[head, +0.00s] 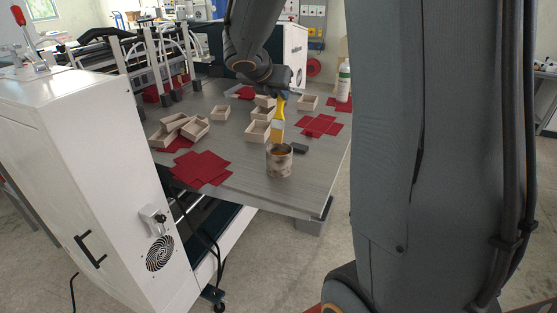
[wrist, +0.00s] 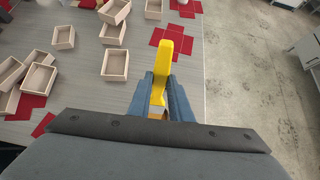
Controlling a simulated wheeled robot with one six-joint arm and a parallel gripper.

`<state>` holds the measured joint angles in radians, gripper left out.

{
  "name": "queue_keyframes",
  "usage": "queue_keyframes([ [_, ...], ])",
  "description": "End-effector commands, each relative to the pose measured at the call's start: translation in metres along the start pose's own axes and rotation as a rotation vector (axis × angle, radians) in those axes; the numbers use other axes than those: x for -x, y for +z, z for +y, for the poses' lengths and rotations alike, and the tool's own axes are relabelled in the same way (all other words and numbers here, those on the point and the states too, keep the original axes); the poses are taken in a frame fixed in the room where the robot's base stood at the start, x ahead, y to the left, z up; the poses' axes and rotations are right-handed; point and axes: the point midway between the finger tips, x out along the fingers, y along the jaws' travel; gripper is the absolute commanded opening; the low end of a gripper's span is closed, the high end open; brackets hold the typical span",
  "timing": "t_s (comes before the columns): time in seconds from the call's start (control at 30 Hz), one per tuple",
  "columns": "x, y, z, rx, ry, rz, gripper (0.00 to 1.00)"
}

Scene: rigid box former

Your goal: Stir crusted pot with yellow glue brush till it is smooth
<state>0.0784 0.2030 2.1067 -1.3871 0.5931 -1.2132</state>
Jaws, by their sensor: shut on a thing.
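The glue pot (head: 279,160) is a stained metal can standing on the grey table near its front right part, with brown glue showing at its open top. The yellow glue brush (head: 279,112) points down over the pot, its lower end at or just above the rim; I cannot tell whether it touches the glue. My gripper (head: 283,92) is shut on the brush handle. In the wrist view the yellow brush (wrist: 174,55) sits between the fingers of my gripper (wrist: 163,95). The pot is hidden there, and the glue's surface is too small to judge.
Several open wooden boxes (head: 195,129) and red cut sheets (head: 201,168) lie on the table (head: 250,183). A dark small block (head: 300,149) lies just right of the pot. A white bottle (head: 344,82) stands at the back right. A white machine cabinet (head: 90,150) flanks the left.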

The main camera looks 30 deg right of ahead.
Motion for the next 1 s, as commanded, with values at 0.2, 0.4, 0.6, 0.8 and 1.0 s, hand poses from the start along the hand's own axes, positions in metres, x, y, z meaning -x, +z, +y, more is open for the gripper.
queue_keyframes([
  [0.2, 0.008, 0.009, 0.0, 0.0, 0.0, 0.0, 0.0],
  [0.4, 0.02, 0.023, -0.001, 0.0, 0.0, 0.0, 0.0],
  [0.6, 0.026, 0.032, 0.0, 0.0, 0.0, 0.0, 0.0],
  [0.8, 0.025, 0.031, 0.0, 0.0, 0.0, 0.0, 0.0],
  [1.0, 0.025, 0.031, 0.0, 0.0, 0.0, 0.0, 0.0],
])
